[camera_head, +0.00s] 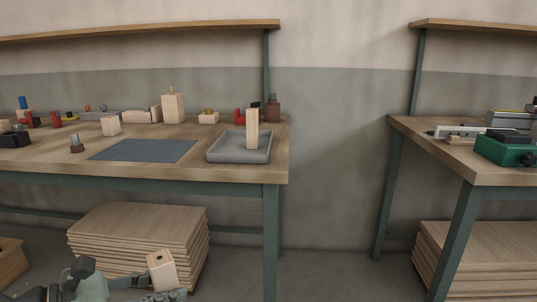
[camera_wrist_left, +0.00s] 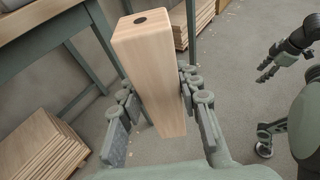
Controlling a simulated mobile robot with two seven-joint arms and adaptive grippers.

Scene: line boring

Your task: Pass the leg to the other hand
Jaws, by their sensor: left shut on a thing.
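The leg is a pale square wooden post with a dark round hole in its end face. In the head view its top end (camera_head: 162,271) shows at the bottom left, low in front of the bench. In the left wrist view the leg (camera_wrist_left: 155,75) stands between the fingers, its holed end toward the camera. My left gripper (camera_wrist_left: 160,125) is shut on it, one finger on each side. In the head view my left gripper (camera_head: 155,285) is partly cut off. What looks like part of my right gripper (camera_wrist_left: 268,70) shows at the right of the wrist view, apart from the leg; its jaws are unclear.
A similar wooden post (camera_head: 252,128) stands in a grey tray (camera_head: 228,157) on the bench. A dark mat (camera_head: 145,150) lies beside it, with blocks and small parts behind. Stacked boards (camera_head: 135,235) lie under the bench. A second bench (camera_head: 480,165) stands at the right, across a gap.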

